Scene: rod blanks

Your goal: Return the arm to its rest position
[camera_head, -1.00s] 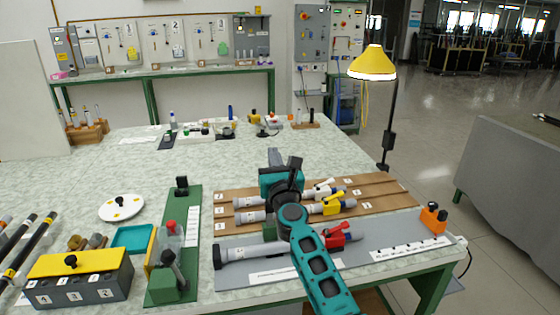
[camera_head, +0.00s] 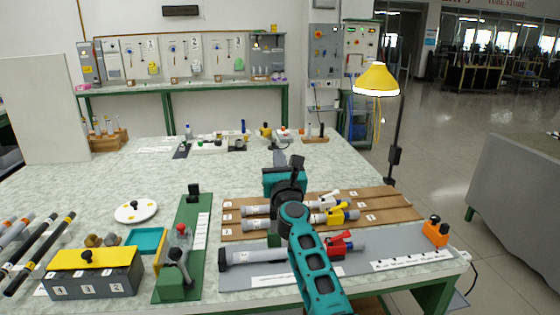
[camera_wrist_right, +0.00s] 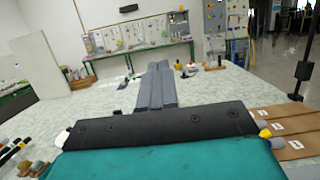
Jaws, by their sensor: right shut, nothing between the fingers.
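My right arm reaches in from the bottom of the head view. Its teal and black gripper (camera_head: 280,158) points away from me over the bench, above the brown slotted board (camera_head: 393,208). In the right wrist view the two grey fingers (camera_wrist_right: 157,85) lie side by side, shut, with nothing between them. The arm covers part of the board and of the grey mat (camera_head: 240,279) in front of it. My left gripper is not in view.
Grey rods with white, yellow (camera_head: 338,216) and red (camera_head: 340,244) clamps lie close around the arm. A green fixture (camera_head: 170,283), a yellow-topped box (camera_head: 95,260) and a lamp (camera_head: 376,78) stand around it. The bench's middle (camera_head: 150,180) is largely clear.

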